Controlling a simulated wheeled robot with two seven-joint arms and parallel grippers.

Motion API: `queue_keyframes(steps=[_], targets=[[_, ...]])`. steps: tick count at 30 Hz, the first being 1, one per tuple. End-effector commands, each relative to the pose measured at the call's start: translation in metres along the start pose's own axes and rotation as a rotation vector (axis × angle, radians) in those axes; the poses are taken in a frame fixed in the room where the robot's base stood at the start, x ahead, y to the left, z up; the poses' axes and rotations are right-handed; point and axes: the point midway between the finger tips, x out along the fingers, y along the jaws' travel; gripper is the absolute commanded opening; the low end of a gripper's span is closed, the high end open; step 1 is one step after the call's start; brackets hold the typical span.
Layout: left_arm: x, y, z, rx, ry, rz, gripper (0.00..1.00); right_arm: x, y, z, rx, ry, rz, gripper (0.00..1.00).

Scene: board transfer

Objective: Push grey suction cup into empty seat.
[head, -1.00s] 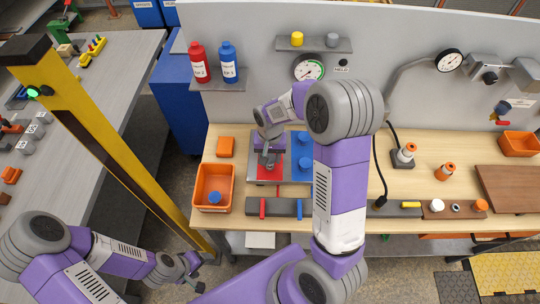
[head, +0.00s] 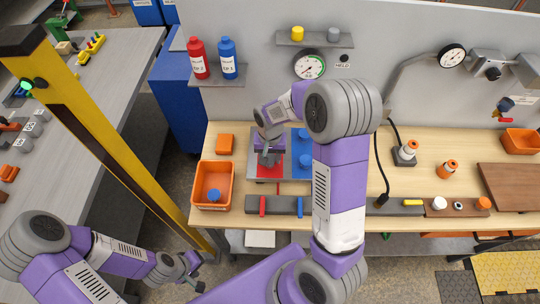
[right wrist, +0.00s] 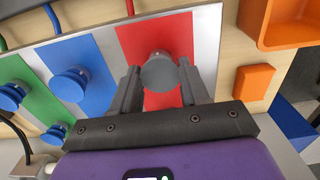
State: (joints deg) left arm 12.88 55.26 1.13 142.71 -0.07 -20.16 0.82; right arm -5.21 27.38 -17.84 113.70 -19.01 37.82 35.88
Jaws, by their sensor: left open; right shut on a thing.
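The grey suction cup (right wrist: 158,74) sits between the two dark fingers of my right gripper (right wrist: 158,67), over the red strip (right wrist: 158,35) of the panel. My right gripper is shut on it. In the head view my right gripper (head: 269,160) is low over the red strip (head: 264,173), and the cup is hidden there. The seat under the cup is covered, so I cannot tell whether the cup is fully seated. My left gripper (head: 190,277) is open and empty, low at the left, away from the bench.
Blue suction cups (right wrist: 70,85) stand on the blue and green strips beside the red one. An orange bin (head: 229,172) holds a blue cup (head: 213,195). An orange block (head: 225,143) lies behind the bin. A dark rail (head: 283,206) with coloured handles is in front.

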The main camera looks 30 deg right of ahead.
Motion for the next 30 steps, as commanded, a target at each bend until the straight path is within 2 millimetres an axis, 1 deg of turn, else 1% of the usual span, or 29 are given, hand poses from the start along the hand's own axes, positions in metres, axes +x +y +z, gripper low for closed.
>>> queue_keyframes(steps=[6,7,12,19,22,26,30], targets=[[0.004,-0.002,0.0,0.0,0.0,0.0,0.7,0.006,0.0,0.0,0.0,-0.001,0.001,0.14],[0.004,-0.001,0.0,0.0,0.0,0.0,0.7,0.005,0.0,0.0,0.0,-0.001,0.001,0.49],[0.003,-0.001,0.0,0.0,0.0,0.0,0.7,0.005,0.0,0.0,0.0,-0.001,0.001,0.74],[0.003,-0.001,0.0,0.0,0.0,0.0,0.7,0.005,0.0,0.0,0.0,-0.001,0.0,0.74],[0.003,-0.001,0.0,0.0,0.0,0.0,0.7,0.001,0.0,0.0,0.0,0.0,0.0,0.74],[0.001,0.0,0.0,0.0,0.0,0.0,0.7,-0.017,-0.001,0.0,-0.001,0.003,-0.002,0.74],[-0.002,0.001,0.0,0.0,0.0,0.0,0.7,-0.042,-0.001,0.0,-0.001,0.003,-0.002,0.74]])
